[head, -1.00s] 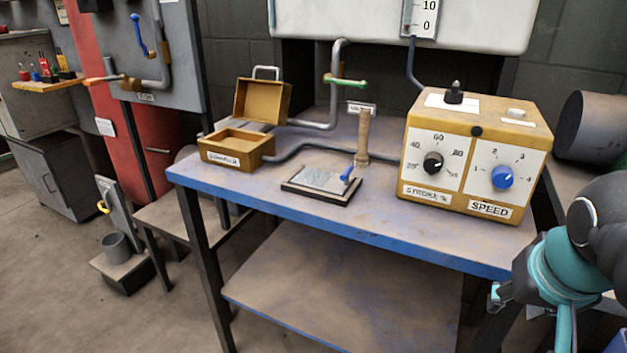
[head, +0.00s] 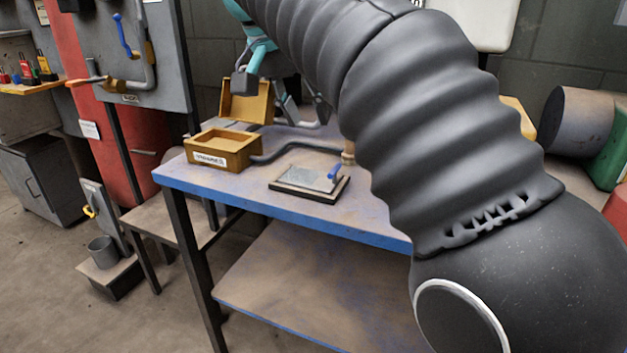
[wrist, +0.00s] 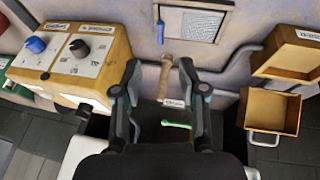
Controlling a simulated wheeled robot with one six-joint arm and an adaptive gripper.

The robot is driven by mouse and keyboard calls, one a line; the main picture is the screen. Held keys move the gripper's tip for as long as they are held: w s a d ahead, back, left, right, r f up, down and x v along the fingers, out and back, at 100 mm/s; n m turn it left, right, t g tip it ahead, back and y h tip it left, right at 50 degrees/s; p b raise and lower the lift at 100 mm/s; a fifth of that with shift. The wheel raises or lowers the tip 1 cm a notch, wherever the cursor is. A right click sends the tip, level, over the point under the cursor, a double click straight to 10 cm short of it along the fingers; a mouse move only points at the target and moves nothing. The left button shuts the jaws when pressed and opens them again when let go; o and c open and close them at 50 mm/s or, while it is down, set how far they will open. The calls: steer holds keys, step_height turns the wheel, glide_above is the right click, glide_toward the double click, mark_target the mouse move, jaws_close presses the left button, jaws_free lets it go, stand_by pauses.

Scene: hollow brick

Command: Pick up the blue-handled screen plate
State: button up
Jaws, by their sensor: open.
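The screen plate (head: 303,178) is a grey mesh sheet on a dark-framed pad on the blue-edged bench. Its blue handle (head: 334,172) stands up at the right end. My gripper (wrist: 159,68) is open and empty, above the bench on the pipe side of the plate. It touches neither plate nor handle. In the head view my arm covers much of the gripper.
A wooden post (wrist: 165,78) and a green-handled valve (wrist: 176,125) show between my fingers. The yellow control box (wrist: 75,52) is at left. An open yellow box (head: 222,148) is left of the plate. The bench front (head: 230,182) is clear.

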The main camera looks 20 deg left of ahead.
mark_target(331, 171)
steer(key=b+x, duration=0.2)
steer(key=x, duration=1.1)
steer(key=shift+f, duration=0.3)
jaws_close()
